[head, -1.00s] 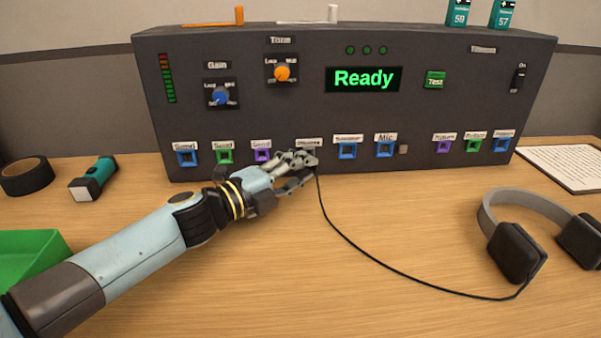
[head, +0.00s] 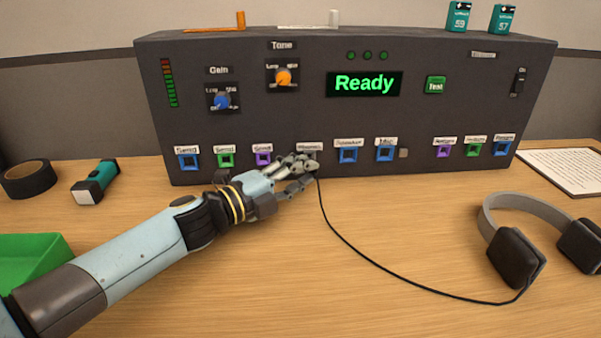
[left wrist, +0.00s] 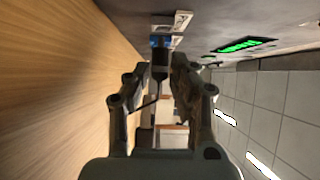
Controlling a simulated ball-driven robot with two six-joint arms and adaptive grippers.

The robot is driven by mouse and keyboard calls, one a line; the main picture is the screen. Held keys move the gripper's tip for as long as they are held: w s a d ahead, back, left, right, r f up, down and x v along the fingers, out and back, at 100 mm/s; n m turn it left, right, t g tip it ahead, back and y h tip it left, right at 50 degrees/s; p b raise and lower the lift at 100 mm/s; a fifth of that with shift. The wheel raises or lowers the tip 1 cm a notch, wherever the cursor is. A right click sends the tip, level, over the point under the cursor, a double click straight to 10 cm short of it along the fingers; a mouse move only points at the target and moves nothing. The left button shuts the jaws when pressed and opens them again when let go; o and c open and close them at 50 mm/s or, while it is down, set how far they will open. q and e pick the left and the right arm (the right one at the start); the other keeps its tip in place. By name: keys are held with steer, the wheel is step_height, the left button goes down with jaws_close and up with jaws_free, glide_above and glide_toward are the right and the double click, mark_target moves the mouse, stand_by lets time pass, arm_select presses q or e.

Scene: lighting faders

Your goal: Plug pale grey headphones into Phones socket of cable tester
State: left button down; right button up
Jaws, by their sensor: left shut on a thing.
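The pale grey headphones (head: 510,240) with dark ear pads lie on the table at the right. Their thin black cord (head: 380,263) runs left to my left gripper (head: 306,174). That gripper is shut on the dark plug (left wrist: 160,68) at the front of the cable tester (head: 300,115). In the left wrist view, the plug points at a blue socket (left wrist: 161,42) beside a white label. In the head view my fingers cover the socket under the blurred label (head: 309,147). I cannot tell whether the plug is inside it. My right gripper is not in view.
Labelled sockets line both sides, with a blue one (head: 348,154) just right. The display (head: 364,83) reads Ready. A green tray (head: 30,258), black tape roll (head: 28,178) and torch (head: 96,182) are at left, paper (head: 570,172) at right.

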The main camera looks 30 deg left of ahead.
arm_select(q)
steer(key=shift+w+a, duration=0.55)
steer(key=shift+w, duration=0.2)
stand_by(1.2)
steer(key=shift+w+a+r, duration=0.1)
steer(key=shift+w+r, duration=0.05)
stand_by(0.7)
steer(key=c, duration=1.1)
jaws_free()
steer(key=shift+w+a, duration=0.1)
steer(key=shift+o, duration=0.3)
steer(key=v, duration=0.7)
steer(key=shift+s, duration=0.35)
